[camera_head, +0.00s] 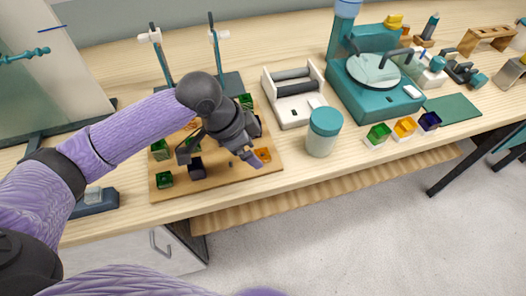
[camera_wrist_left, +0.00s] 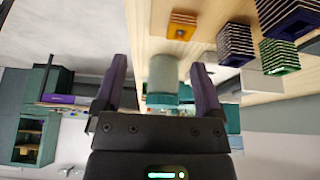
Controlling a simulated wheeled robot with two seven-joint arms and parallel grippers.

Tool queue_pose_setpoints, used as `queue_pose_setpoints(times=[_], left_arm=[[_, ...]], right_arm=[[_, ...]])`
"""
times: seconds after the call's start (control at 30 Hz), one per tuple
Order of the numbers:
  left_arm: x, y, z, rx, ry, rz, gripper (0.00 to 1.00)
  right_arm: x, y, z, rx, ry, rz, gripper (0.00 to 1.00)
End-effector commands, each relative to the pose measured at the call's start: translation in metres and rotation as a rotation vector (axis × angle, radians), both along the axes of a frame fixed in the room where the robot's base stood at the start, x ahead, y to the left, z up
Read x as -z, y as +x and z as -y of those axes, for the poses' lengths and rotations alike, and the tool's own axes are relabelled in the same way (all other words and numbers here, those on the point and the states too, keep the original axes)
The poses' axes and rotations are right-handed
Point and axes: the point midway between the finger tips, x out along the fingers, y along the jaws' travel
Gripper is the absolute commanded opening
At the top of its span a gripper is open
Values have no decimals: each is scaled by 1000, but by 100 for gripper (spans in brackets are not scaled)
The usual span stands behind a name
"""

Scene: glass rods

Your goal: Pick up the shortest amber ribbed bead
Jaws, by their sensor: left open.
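A low square amber ribbed bead (camera_head: 262,155) lies near the right edge of the wooden board (camera_head: 222,186); it also shows in the left wrist view (camera_wrist_left: 181,25), with a dark hole in its top. Another amber piece (camera_head: 193,124) shows farther back on the board, partly hidden by my arm. My left gripper (camera_head: 248,157) is above the board, close to the right amber bead in the head view. In the left wrist view its jaws (camera_wrist_left: 160,75) are apart with nothing held between them. My right gripper is not in view.
Green beads (camera_head: 165,179) and dark purple beads (camera_head: 197,168) stand on the board around the gripper. A teal-lidded jar (camera_head: 323,130) stands right of the board. A white rack (camera_head: 293,95) and a teal machine (camera_head: 372,75) are behind. Two thin posts rise at the board's back.

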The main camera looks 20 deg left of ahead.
Motion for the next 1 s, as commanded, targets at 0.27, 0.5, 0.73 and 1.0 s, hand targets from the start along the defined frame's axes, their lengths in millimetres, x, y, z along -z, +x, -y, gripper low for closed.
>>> queue_pose_setpoints(times=[0.27,0.5,0.73,1.0], left_arm=[[-9,16,-19,-4,16,-12,88],[43,29,-1,-2,16,-13,88],[68,36,10,-2,17,-9,88],[66,36,10,-2,17,-9,71]], right_arm=[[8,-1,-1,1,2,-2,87],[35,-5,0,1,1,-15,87],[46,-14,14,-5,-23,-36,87],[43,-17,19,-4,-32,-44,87]])
